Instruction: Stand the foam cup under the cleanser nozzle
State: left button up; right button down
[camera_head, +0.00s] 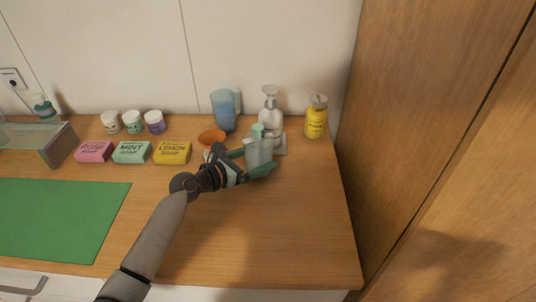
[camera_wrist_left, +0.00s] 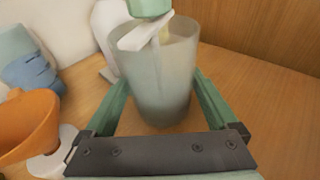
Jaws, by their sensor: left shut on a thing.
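A translucent grey foam cup (camera_head: 260,154) stands upright near the counter's back right. My left gripper (camera_head: 254,165) is shut on it, with one green finger along each side in the left wrist view (camera_wrist_left: 160,95). A mint-green pump head (camera_head: 258,130) with a white nozzle (camera_wrist_left: 143,34) is at the cup's mouth; in the left wrist view the nozzle reaches across the opening. Whether the cup's bottom touches the counter is hidden. My right gripper is not in view.
A white pump bottle (camera_head: 269,108) stands just behind the cup, with a yellow bottle (camera_head: 315,122) to the right. A blue pitcher (camera_head: 224,110) and an orange funnel-like bowl (camera_head: 211,137) are to the left. Soap boxes (camera_head: 132,152) lie farther left. The front right counter is clear.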

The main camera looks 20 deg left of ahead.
aim_at(248, 163)
pick_arm(q)
jog(key=w, duration=0.1)
jog(key=w+d, duration=0.2)
jog(key=shift+w+r, duration=0.15)
jog(key=shift+w, duration=0.2)
jog(key=shift+f+b, duration=0.4)
jog(key=shift+f, duration=0.4)
jog(key=shift+f, duration=0.1)
jog(key=o, duration=1.3)
jog(key=shift+f, duration=0.1)
jog(key=shift+r, duration=0.2)
jog(key=p+v, duration=0.1)
jog(key=v, duration=1.1)
jog(key=shift+s+f, duration=0.1)
jog(key=shift+s, duration=0.05)
